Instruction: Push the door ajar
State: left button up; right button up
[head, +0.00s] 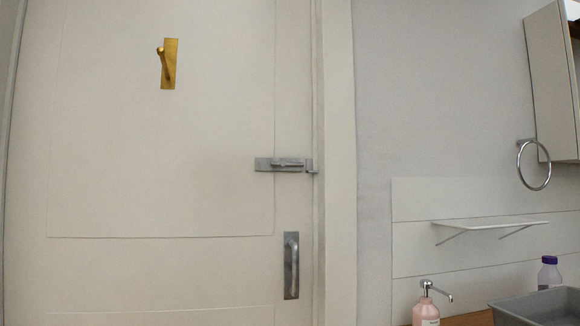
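A cream door (160,190) fills the left side of the head view and looks closed against its frame (338,150). A grey vertical pull handle (291,265) sits low near the door's right edge. Above it, a grey slide bolt (280,164) reaches from the door to a catch at the frame. A brass hook on a plate (169,64) is fixed high on the door. Neither of my grippers is in view, so nothing shows of whether they are open or shut.
Right of the door are a plain wall (430,90), a towel ring (534,165), a cabinet (551,85) and a small shelf (490,227). A pink soap dispenser (426,310), a purple-capped bottle (549,275) and a grey basin (540,310) stand at lower right.

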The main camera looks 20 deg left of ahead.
aim_at(135, 195)
jog(key=u, duration=1.3)
